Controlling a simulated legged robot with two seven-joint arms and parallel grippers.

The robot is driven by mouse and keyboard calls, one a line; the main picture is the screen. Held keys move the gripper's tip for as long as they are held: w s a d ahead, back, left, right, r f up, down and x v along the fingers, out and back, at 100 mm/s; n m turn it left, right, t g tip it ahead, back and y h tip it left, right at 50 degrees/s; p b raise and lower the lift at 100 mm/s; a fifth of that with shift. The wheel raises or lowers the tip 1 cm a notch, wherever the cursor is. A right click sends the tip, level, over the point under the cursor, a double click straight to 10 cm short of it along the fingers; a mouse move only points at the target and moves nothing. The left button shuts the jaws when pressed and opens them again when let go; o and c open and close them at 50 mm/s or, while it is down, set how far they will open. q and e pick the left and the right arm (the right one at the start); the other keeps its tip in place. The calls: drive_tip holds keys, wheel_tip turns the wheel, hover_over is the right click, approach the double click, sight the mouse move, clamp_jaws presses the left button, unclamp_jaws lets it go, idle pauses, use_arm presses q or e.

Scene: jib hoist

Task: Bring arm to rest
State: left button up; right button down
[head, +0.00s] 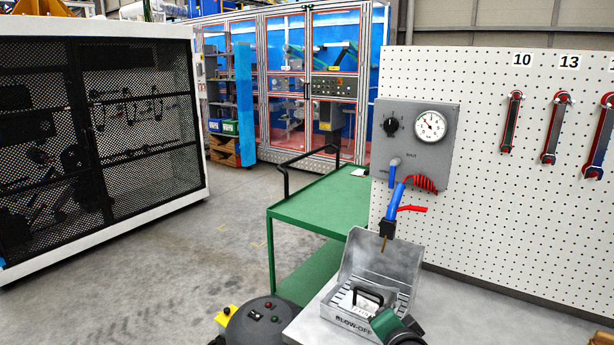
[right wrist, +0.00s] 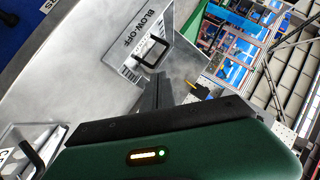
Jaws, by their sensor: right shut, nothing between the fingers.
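My right gripper (right wrist: 163,92) is shut and empty in the right wrist view, its dark fingers pointing toward the open metal box marked BLOW-OFF (right wrist: 182,25). In the head view, part of my green and black right arm (head: 393,326) shows at the bottom, in front of the box's right corner. The box (head: 345,323) stands on a grey bench with its lid raised, and a black-handled item (head: 366,294) shows inside it. I cannot tell whether the fingers touch the box. My left gripper is not in view.
A blue air gun (head: 393,210) with a red coiled hose hangs below a grey gauge panel (head: 415,145). A pegboard (head: 480,180) with wrenches stands at right. A green cart (head: 318,205) stands behind the bench. Open floor (head: 200,255) lies at left, beside a mesh cage.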

drive_tip(key=s+d+f+n+g, duration=0.2)
drive_tip(key=s+f+n+g, duration=0.35)
drive_tip(key=s+f, duration=0.55)
drive_tip(key=s+d+f+n+g, duration=0.2)
drive_tip(key=s+f+n+g, duration=0.35)
drive_tip(key=s+f, duration=0.6)
wheel_tip(320, 180, up, 16)
drive_tip(key=s+p, duration=0.1)
drive_tip(key=p, duration=1.2)
drive_tip(key=shift+s+a+f+t, duration=0.2)
drive_tip(key=shift+a+f+t, duration=0.05)
drive_tip(key=shift+t, duration=0.15)
